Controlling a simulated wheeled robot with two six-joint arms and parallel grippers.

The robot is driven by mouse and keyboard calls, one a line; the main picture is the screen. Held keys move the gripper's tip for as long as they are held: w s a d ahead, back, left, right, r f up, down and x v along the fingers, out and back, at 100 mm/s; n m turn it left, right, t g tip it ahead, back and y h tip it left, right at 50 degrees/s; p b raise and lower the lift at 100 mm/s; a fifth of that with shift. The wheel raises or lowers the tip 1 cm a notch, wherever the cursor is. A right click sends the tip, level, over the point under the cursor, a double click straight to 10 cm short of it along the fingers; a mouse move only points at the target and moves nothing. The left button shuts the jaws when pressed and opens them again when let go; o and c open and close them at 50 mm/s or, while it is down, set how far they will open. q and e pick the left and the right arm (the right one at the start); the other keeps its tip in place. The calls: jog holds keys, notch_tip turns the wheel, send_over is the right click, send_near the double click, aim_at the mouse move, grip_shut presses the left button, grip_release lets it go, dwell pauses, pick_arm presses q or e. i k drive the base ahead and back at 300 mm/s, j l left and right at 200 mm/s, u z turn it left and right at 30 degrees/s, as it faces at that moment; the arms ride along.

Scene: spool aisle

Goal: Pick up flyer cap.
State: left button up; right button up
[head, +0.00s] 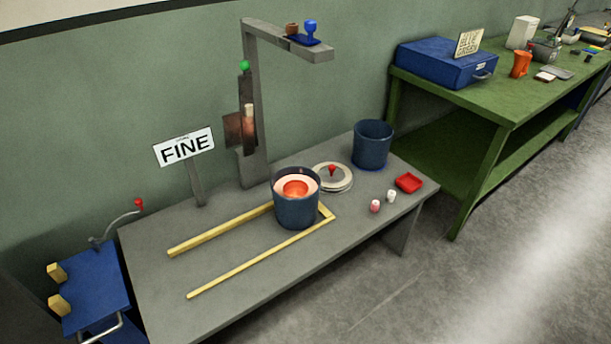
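A pale round disc with a red knob on top (343,184) lies on the grey bench (240,285), behind and right of a dark blue drum (295,212). It looks like the flyer cap, though nothing labels it. The drum stands open between two yellow rails (238,269) and has a pale coil with an orange-red centre (296,188) inside. The drum's rim comes close to the disc's left side. Neither of my grippers is in view.
A second blue drum (372,146) stands behind the disc. A red tray (408,182) and two small cups (376,206) lie to its right. A grey post with an overhead arm (252,110) rises behind. A blue cart (95,290) is at left, a green table (490,100) at right.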

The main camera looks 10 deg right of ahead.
aim_at(334, 177)
jog(key=i+l+u, duration=0.15)
jog(key=l+u, duration=0.15)
jog(key=l, duration=0.15)
jog(key=i+l+u, duration=0.1)
jog(key=l+u, duration=0.2)
jog(key=l, duration=0.2)
jog(key=l+u, duration=0.3)
jog(key=l, duration=0.2)
